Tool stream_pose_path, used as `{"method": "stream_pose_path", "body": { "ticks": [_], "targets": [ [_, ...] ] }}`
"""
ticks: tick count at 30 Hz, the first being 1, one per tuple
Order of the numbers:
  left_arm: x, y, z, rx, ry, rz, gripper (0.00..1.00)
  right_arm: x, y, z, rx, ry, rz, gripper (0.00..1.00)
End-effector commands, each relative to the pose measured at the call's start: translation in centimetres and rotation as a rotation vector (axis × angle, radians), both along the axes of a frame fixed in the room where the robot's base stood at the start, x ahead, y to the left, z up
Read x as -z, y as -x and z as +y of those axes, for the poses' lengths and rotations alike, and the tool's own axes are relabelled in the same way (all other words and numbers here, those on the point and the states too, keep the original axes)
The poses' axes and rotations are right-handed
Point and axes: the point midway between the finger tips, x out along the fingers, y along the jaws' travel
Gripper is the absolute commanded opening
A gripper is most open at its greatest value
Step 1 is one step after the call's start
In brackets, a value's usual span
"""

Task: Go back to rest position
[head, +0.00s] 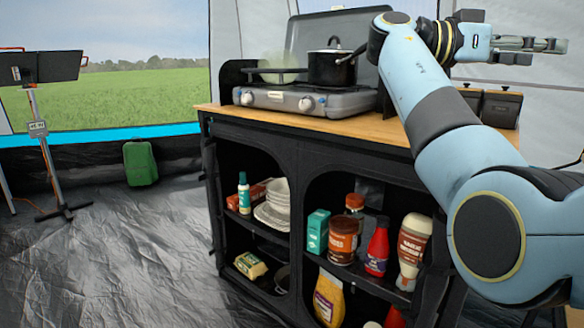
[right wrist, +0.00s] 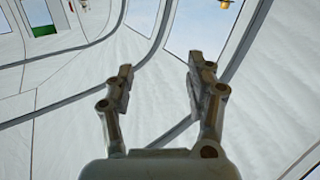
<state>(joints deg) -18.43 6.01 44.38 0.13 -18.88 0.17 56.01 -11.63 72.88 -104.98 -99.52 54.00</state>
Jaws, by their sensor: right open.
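My right arm rises from the lower right of the head view and bends at the top. My right gripper (head: 545,50) points to the right, above the right end of the kitchen unit. In the right wrist view the right gripper (right wrist: 160,85) has its two fingers apart with nothing between them. My left gripper is not in the head view.
A kitchen unit (head: 240,122) holds a stove (head: 270,100) with a dark pot (head: 330,68). Bottles, jars and plates (head: 275,205) fill its shelves. Dark canisters (head: 500,108) stand at the right end. A lamp stand (head: 45,150) is at left.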

Motion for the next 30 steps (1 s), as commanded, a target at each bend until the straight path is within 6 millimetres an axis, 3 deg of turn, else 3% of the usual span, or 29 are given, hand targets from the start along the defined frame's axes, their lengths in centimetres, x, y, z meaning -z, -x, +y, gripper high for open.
{"method": "stream_pose_path", "body": {
  "ticks": [11,17,20,23,26,30],
  "targets": [
    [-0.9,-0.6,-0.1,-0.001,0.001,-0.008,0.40,6.2,1.5,-0.8,0.013,0.014,0.145,0.55],
    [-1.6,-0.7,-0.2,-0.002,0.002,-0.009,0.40,12.0,2.8,-1.7,0.004,0.003,0.279,0.55],
    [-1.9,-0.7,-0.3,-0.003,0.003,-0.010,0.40,15.8,3.5,-2.3,-0.022,-0.015,0.365,0.55],
    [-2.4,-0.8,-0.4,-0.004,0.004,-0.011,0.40,20.9,4.7,-3.0,-0.068,-0.050,0.485,0.55],
    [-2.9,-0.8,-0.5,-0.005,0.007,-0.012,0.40,27.4,6.7,-3.9,-0.137,-0.108,0.641,0.55],
    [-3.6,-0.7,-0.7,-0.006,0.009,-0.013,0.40,37.3,11.0,-4.8,-0.257,-0.225,0.871,0.55]
  ]
}}
